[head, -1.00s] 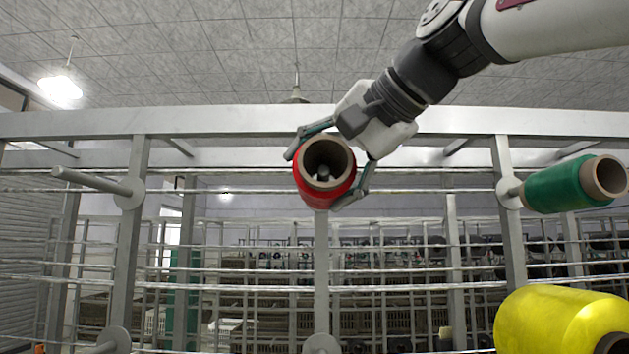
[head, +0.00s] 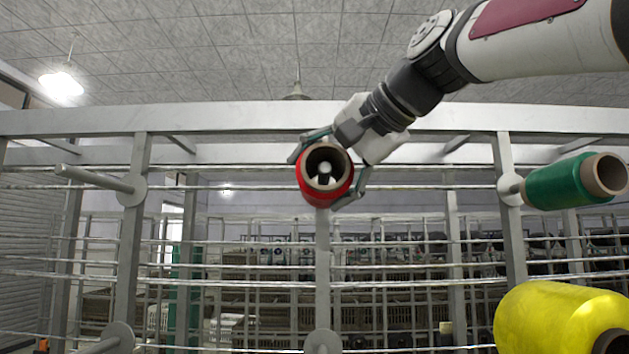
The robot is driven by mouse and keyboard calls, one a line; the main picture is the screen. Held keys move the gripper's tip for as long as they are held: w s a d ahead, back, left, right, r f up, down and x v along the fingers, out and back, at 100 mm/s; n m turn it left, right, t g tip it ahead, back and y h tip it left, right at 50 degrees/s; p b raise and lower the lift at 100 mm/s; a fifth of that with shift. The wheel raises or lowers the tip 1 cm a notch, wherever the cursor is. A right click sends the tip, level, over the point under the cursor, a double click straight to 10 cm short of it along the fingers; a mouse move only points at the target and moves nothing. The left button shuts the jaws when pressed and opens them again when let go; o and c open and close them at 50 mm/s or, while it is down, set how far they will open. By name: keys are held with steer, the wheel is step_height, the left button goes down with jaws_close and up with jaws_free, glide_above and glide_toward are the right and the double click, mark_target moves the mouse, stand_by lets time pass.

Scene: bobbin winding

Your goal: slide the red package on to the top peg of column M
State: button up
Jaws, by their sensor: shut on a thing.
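The red package (head: 312,190) is a red-wound bobbin on a brown tube, seen end-on at the top of the middle post. My gripper (head: 329,171) is shut on it, one finger at its upper left and one at its lower right. A light peg end (head: 323,171) shows inside the tube's bore, so the package is around the peg. How far along the peg it sits is hard to tell. The package hides the peg's base. No letter marking the columns is readable.
A bare peg (head: 92,178) sticks out from the left post. A green package (head: 566,184) is on the right post's top peg. A large yellow package (head: 555,318) is near at lower right. A frame beam (head: 240,119) runs above; thin rails cross between posts.

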mark_target(323, 182)
steer(key=shift+w+d, duration=0.1)
steer(key=shift+w, duration=1.15)
steer(key=shift+w, duration=0.15)
steer(key=shift+w+p, duration=0.3)
steer(key=shift+w, duration=1.3)
steer(key=shift+f, duration=0.5)
steer(key=o, duration=1.4)
steer(key=v, duration=1.2)
